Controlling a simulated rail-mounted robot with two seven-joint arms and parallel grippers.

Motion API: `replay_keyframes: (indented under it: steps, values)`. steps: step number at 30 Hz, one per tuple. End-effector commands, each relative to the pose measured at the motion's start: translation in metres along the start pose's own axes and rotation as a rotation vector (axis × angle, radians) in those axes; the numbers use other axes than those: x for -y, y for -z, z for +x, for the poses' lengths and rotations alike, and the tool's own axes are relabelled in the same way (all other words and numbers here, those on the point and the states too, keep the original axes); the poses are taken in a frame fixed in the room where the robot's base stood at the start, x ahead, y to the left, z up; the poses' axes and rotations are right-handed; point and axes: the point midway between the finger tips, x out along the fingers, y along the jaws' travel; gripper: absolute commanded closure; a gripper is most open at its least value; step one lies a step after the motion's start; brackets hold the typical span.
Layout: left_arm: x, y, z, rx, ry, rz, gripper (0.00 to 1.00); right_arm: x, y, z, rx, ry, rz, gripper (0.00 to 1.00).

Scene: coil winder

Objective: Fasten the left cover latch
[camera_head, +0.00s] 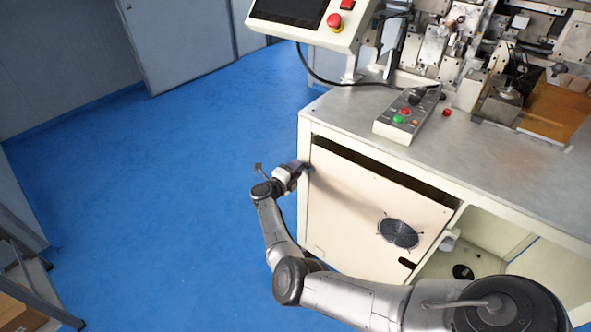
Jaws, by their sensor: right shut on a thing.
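The cover (350,207) is a cream panel on the front of the machine cabinet, with a round black fan grille (398,232). A dark gap runs along its top edge. My right arm comes in from the bottom right. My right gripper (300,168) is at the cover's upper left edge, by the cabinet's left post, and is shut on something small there. The fingertips are dark and blurred. The left cover latch appears to be at this spot, hidden by the gripper, so its position cannot be read. My left gripper is not in view.
Above the cover is a grey worktop (335,107) with a button box (408,115) and winding machinery. A control panel (315,18) with a red stop knob overhangs at the top. An open bay (490,245) lies right of the cover. Blue floor (140,190) on the left is clear.

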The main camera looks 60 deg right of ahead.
Motion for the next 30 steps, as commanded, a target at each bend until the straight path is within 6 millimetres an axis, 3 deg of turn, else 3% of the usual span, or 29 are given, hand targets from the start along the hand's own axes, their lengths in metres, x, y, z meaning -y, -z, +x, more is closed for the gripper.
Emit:
replay_keyframes:
  steps: [8,9,16,25,30]
  values:
    - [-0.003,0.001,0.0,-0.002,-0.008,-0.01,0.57,0.0,0.0,0.0,0.0,0.0,0.001,0.88]
    - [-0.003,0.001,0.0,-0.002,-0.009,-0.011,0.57,0.0,0.0,0.0,0.0,0.0,0.001,0.62]
    - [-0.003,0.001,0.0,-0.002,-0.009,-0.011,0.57,0.0,0.0,0.0,0.0,0.0,0.001,0.4]
    - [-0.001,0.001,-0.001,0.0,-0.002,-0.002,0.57,0.0,0.0,-0.003,0.0,-0.001,0.001,0.4]
    - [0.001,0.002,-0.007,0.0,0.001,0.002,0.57,0.002,0.0,-0.022,0.002,-0.001,0.001,0.4]
